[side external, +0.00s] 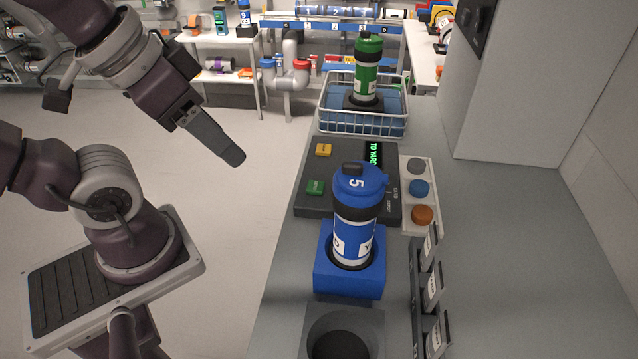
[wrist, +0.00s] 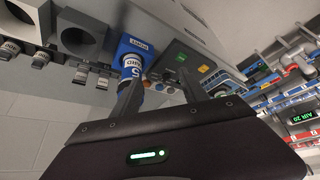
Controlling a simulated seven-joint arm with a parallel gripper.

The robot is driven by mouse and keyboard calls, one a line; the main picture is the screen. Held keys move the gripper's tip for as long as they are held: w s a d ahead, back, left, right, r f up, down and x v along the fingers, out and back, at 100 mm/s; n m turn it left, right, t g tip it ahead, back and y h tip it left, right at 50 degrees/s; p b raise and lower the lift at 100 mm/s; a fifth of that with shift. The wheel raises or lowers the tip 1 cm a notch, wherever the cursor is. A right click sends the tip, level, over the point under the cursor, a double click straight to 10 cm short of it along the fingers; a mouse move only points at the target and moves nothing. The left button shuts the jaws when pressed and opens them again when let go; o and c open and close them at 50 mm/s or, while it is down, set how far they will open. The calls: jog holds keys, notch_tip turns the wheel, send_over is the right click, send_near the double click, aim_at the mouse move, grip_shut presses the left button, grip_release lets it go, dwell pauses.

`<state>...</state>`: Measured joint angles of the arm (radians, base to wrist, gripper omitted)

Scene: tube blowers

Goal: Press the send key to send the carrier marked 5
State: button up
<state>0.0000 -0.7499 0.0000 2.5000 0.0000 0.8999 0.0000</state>
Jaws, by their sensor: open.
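The blue carrier marked 5 (side external: 357,205) stands upright in a blue holder (side external: 348,282) on the counter. It also shows in the wrist view (wrist: 133,66), partly behind a finger. Behind it is a dark control box (side external: 345,155) with a green key (side external: 315,187), a yellow key (side external: 323,150) and a green-lit display (side external: 375,153) reading "TO YARD", partly hidden by the carrier. The key labels are too small to read. The green key also shows in the wrist view (wrist: 181,57). My gripper (side external: 232,157) is open and empty, in the air left of the box, touching nothing.
A white strip (side external: 408,172) with grey, blue and orange round buttons is right of the box. A wire basket (side external: 363,106) with a green carrier (side external: 368,68) stands behind. An empty grey socket (side external: 340,335) and several labelled dark holders (side external: 432,290) are in front. The right counter is clear.

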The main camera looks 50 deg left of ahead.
dwell(0.4)
grip_shut()
dwell(1.5)
